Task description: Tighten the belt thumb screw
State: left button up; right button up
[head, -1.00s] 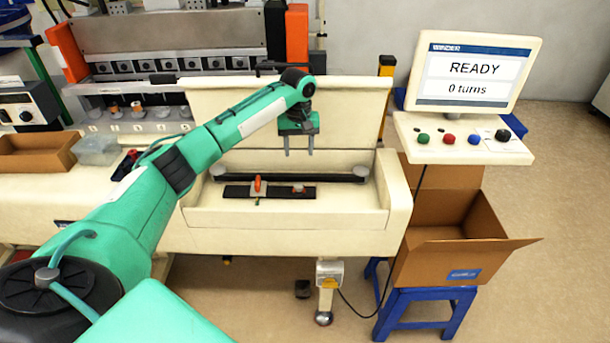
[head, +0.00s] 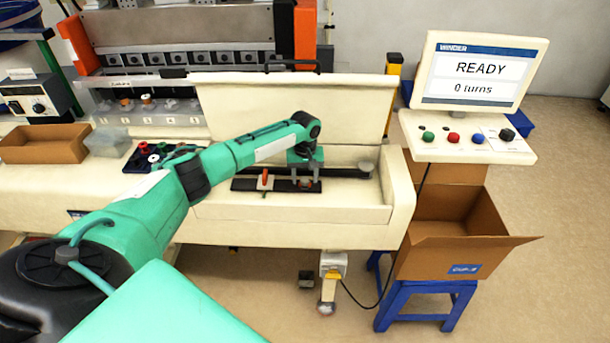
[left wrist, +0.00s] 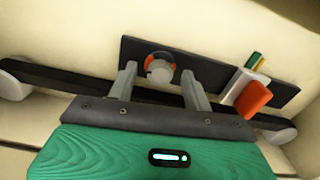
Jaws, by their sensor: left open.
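The thumb screw, a grey round knob (left wrist: 160,70) with orange-red marks around it, sits on a black plate (left wrist: 215,73) inside the open cream machine bay. My left gripper (head: 305,182) is open above the plate's right part. In the left wrist view its two fingers (left wrist: 158,76) stand on either side of the knob, with gaps visible; I cannot tell how far above the plate the tips are. The dark belt (head: 342,172) runs behind the plate to a grey pulley (head: 366,167). My right gripper is not in view.
An orange-red lever (head: 265,179) stands on the plate left of the screw. The raised cream lid (head: 345,105) is behind my gripper, and the bay's front wall (head: 300,213) is before it. A screen (head: 478,75) reads READY, 0 turns. An open carton (head: 455,250) stands at right.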

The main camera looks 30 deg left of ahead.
pick_arm(q)
jog(key=shift+c, duration=1.2)
jog(key=c, duration=0.7)
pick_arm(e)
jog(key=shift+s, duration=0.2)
